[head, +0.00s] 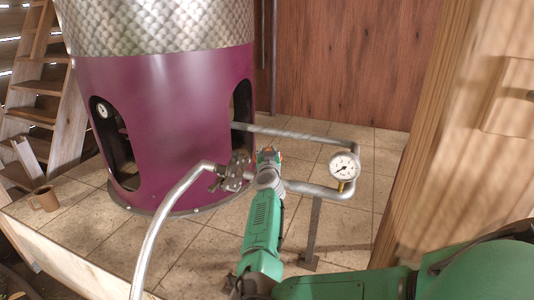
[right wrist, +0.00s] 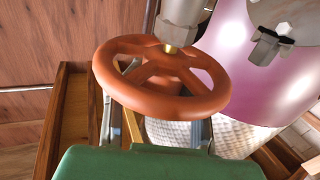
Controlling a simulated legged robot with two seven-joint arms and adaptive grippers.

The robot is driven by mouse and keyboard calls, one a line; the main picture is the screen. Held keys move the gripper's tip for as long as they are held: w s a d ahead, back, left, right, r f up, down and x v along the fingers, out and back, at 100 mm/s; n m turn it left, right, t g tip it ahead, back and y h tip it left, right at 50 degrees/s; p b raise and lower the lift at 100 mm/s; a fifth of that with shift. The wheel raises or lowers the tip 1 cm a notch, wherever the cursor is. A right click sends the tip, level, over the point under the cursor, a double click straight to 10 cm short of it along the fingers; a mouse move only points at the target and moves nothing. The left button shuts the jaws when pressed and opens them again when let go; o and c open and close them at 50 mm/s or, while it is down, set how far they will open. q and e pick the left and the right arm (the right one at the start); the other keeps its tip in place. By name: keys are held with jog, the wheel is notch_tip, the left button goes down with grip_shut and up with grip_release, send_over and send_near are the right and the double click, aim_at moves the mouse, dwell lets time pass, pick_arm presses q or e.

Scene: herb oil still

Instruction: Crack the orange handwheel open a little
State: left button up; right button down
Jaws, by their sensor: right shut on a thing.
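The orange handwheel (right wrist: 160,98) fills the middle of the right wrist view, with its spokes and a brass stem tip at the hub under a grey metal fitting (right wrist: 180,22). In the head view only small orange bits of the handwheel (head: 281,154) show past my gripper. My right gripper (head: 268,160) is at the wheel on the pipe and is shut on it. In the wrist view its grey fingers reach up on both sides of the wheel, partly hidden behind the rim. My left gripper is not in view.
The pipe (head: 318,190) loops right of the wheel and carries a round gauge (head: 344,167). A valve fitting with a grey hose (head: 165,215) is just left. The purple still (head: 170,115) stands behind.

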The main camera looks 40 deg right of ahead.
jog(key=shift+s+f, duration=0.15)
jog(key=shift+f, duration=0.3)
jog(key=c, duration=1.2)
grip_release()
jog(key=shift+o, duration=0.3)
jog(key=shift+s+a+r, duration=0.15)
jog(key=shift+a+r, duration=0.05)
jog(key=shift+r, duration=0.05)
jog(key=shift+w+r, duration=0.1)
jog(key=shift+w, duration=0.15)
